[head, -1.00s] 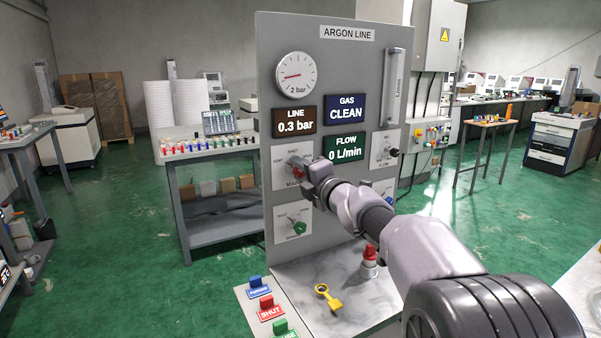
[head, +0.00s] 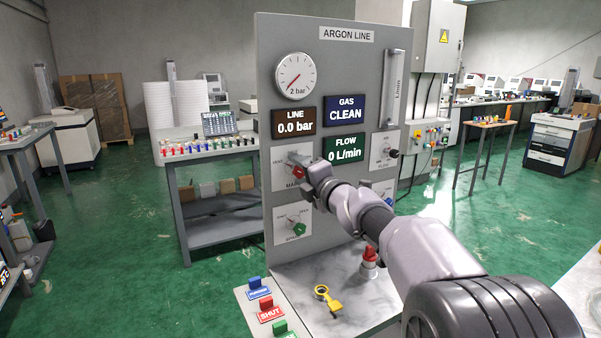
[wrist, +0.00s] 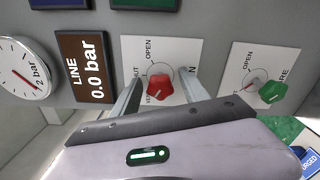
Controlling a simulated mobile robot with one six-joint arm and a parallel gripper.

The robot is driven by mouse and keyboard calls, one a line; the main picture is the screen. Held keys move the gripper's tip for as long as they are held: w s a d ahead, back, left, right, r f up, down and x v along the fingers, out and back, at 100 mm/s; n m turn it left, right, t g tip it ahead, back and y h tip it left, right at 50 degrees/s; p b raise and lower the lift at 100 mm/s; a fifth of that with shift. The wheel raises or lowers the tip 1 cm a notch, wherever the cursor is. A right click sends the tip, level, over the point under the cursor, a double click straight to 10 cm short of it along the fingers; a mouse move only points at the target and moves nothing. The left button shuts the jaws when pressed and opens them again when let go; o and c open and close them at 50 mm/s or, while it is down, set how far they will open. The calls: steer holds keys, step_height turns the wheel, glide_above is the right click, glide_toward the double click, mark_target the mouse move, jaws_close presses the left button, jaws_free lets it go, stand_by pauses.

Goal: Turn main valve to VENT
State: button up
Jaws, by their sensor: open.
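The main valve's red knob (wrist: 172,82) sits on a white plate on the grey argon panel (head: 335,70). Its OPEN and partly hidden other labels show in the wrist view. My gripper (wrist: 160,84) is open, with one finger on each side of the knob; I cannot tell whether they touch it. In the head view my gripper (head: 306,168) partly covers the knob (head: 297,173) and the MAIN label. The knob's exact pointing is hard to read. The LINE display (head: 297,122) reads 0.0 bar, and the round gauge (head: 295,75) needle points lower left.
A green spare knob (head: 298,229) is just below, and the flow knob (head: 393,153) is to the right. The shelf (head: 345,262) below holds a yellow tool (head: 326,298) and a red-topped post (head: 369,260). Coloured tags, including red SHUT (head: 270,308), stand at its left.

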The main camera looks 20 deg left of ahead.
steer(key=p+v, duration=0.2)
steer(key=v, duration=1.5)
steer(key=shift+d, duration=0.25)
steer(key=shift+s, duration=0.1)
